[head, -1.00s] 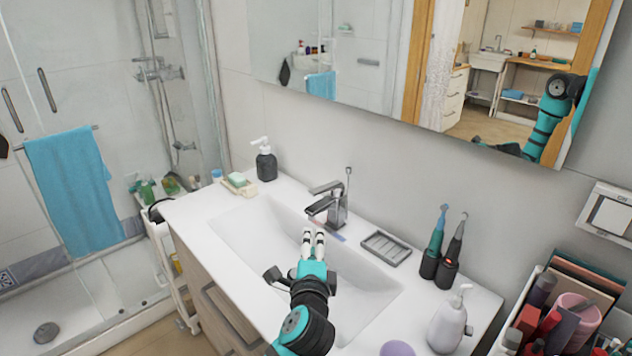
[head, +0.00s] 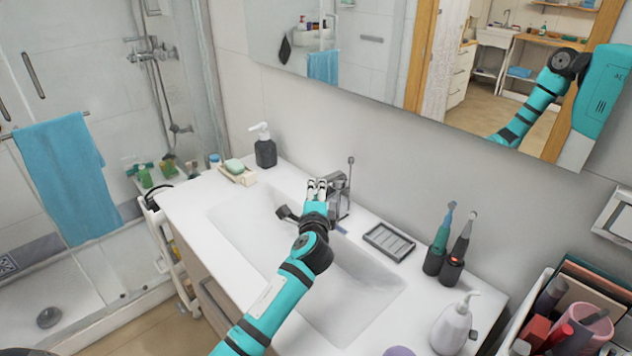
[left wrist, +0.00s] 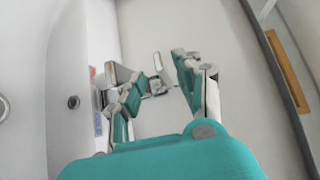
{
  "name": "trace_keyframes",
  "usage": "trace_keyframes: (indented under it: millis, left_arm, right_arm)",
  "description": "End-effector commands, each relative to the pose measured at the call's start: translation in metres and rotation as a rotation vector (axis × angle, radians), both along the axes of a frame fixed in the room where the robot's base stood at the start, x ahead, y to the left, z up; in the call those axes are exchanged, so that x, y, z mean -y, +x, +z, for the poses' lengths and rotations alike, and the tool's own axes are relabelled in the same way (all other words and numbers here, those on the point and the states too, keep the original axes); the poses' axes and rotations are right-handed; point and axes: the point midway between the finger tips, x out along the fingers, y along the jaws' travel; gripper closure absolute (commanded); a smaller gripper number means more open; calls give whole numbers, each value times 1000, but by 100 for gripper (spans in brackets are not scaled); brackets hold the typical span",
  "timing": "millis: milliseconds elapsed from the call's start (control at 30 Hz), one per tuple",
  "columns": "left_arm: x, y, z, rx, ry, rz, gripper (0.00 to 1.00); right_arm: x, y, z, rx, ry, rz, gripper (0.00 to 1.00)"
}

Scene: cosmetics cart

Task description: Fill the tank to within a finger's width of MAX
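No water tank can be made out in either view. The grey faucet (head: 338,196) stands at the back rim of the white sink (head: 250,240). My left gripper (head: 317,187) is at the faucet's lever and hides part of the faucet in the head view. In the left wrist view the fingers of this gripper (left wrist: 158,88) are spread apart, with grey faucet parts (left wrist: 118,75) near the left finger. Whether a finger touches the faucet cannot be told. No water flow is visible. My right gripper is not in view.
A dark soap pump (head: 265,152) and a soap dish (head: 238,175) stand left of the faucet. A grey tray (head: 389,242), two electric toothbrushes (head: 448,245) and a white pump bottle (head: 453,325) stand right. The mirror (head: 380,60) rises behind the counter.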

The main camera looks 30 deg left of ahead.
Motion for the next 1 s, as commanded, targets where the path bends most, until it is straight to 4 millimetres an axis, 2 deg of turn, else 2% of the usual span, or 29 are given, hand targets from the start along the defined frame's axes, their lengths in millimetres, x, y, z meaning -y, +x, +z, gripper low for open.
trace_keyframes:
  millis: [100, 300, 667, 933, 1000]
  left_arm:
    - [-10, 19, 0, -1, 0, 1, 66]
    - [-18, 36, -3, 0, 1, 1, 66]
    - [-20, 40, -4, 0, 0, 0, 66]
    - [-20, 40, -4, 0, 0, 0, 98]
    - [-20, 40, -4, 0, 0, 0, 100]
  right_arm:
    - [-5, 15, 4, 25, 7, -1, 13]
    - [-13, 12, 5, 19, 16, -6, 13]
    - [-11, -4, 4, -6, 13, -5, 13]
    - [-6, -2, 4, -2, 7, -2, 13]
    - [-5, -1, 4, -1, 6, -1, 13]
